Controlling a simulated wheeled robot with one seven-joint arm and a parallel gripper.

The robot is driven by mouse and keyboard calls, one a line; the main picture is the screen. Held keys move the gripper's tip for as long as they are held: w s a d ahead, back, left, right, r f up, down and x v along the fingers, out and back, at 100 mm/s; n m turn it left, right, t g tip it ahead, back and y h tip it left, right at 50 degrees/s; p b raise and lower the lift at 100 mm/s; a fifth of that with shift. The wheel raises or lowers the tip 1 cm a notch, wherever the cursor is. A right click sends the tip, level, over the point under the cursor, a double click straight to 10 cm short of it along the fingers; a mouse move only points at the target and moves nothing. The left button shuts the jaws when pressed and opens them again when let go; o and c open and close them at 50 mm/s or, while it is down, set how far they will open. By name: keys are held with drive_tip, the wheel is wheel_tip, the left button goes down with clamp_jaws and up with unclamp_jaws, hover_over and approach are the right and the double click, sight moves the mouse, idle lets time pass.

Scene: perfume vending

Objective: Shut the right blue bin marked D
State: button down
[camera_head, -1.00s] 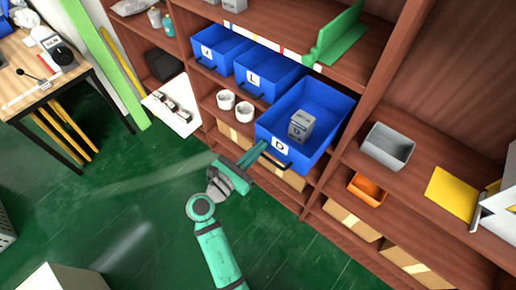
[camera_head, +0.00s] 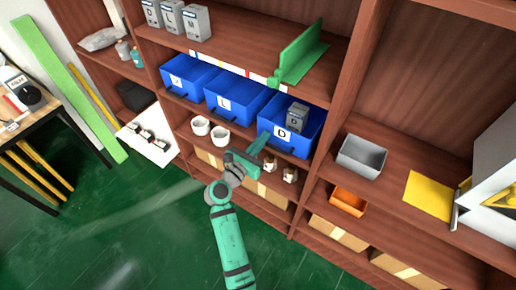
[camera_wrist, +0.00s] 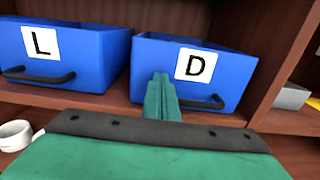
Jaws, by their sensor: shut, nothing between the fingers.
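In the wrist view the bin's front (camera_wrist: 236,78) shows a white D label and a dark handle (camera_wrist: 203,104). My gripper (camera_head: 267,137) is shut and empty, its fingertips at the bin's front just left of the label. In the wrist view the fingers (camera_wrist: 161,80) overlap the front panel and hide part of the handle; contact is likely but not certain.
Blue bins marked L (camera_head: 226,107) and V (camera_head: 179,83) are to the left. White mugs (camera_head: 219,138) and small items (camera_head: 289,174) stand on the shelf below. A grey bin (camera_head: 362,156) and an orange bin (camera_head: 347,202) are right of the upright. The green floor in front is clear.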

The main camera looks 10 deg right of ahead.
drive_tip(key=shift+x, duration=0.8)
drive_tip(key=shift+w+d+r, duration=0.1)
drive_tip(key=shift+d, duration=0.1)
drive_tip(key=shift+a, duration=0.3)
drive_tip(key=v, duration=1.4)
